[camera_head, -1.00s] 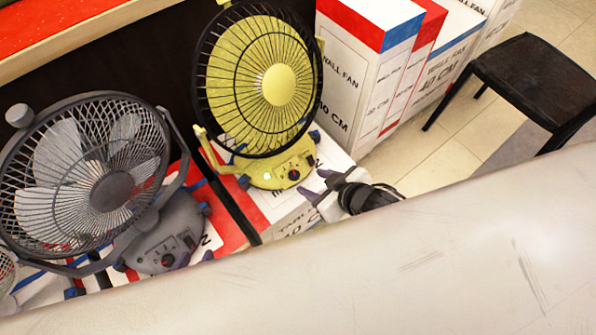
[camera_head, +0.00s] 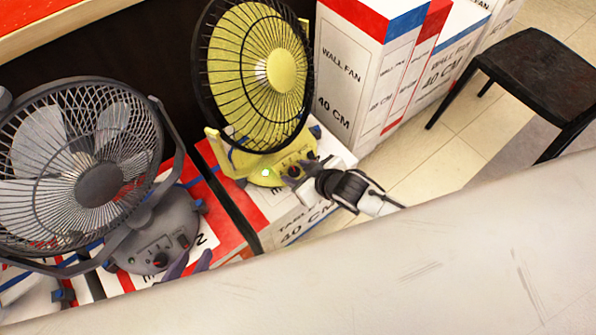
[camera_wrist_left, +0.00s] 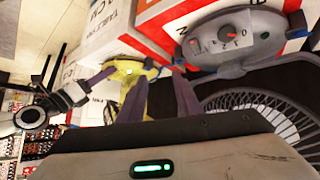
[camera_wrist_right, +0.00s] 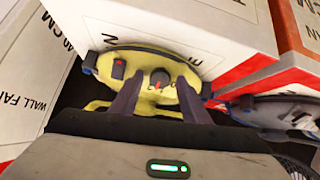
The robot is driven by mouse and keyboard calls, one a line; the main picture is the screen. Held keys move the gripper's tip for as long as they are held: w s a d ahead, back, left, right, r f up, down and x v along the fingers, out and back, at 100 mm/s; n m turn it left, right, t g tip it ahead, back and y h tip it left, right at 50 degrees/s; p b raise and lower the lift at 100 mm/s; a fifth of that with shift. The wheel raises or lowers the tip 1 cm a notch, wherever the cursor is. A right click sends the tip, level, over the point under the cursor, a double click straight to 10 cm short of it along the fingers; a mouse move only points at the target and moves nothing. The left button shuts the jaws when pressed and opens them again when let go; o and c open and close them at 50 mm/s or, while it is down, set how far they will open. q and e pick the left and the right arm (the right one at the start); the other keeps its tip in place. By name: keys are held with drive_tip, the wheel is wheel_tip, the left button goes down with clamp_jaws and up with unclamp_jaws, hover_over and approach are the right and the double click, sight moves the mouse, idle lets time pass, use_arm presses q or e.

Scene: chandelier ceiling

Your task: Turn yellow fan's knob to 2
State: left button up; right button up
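The yellow fan (camera_head: 255,75) stands on a white and red box, with a green light on its base. Its dark knob (camera_wrist_right: 160,77) shows in the right wrist view, just beyond and between the tips of my right gripper (camera_wrist_right: 157,88). The gripper's fingers are apart; I cannot tell whether they touch the knob. In the head view my right gripper (camera_head: 300,174) is at the front of the fan's base and partly hides the knob area. My left gripper (camera_head: 188,264) is in front of the grey fan's base; its fingers are apart and empty in the left wrist view (camera_wrist_left: 160,88).
The grey fan (camera_head: 95,180) stands to the left of the yellow one, with its own knob (camera_wrist_left: 224,33). Wall fan boxes (camera_head: 350,70) stand behind to the right. A black stool (camera_head: 535,75) stands on the tiled floor. A pale surface (camera_head: 400,255) fills the foreground.

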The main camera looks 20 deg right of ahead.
drive_tip(key=c, duration=0.9)
drive_tip(key=shift+r+m+p, duration=0.25)
drive_tip(key=shift+m+p, duration=0.45)
drive_tip(key=shift+p, duration=0.1)
drive_tip(key=shift+m+p, duration=0.4)
drive_tip(key=shift+m, duration=0.1)
drive_tip(key=shift+f+m, duration=0.2)
drive_tip(key=shift+m, duration=0.2)
use_arm(q)
drive_tip(key=shift+w+a+r, duration=0.1)
drive_tip(key=shift+a+r, duration=0.05)
drive_tip(key=shift+r, duration=0.3)
use_arm(e)
drive_tip(key=o, duration=1)
use_arm(q)
drive_tip(key=shift+r, duration=0.1)
use_arm(e)
drive_tip(key=shift+o, duration=0.2)
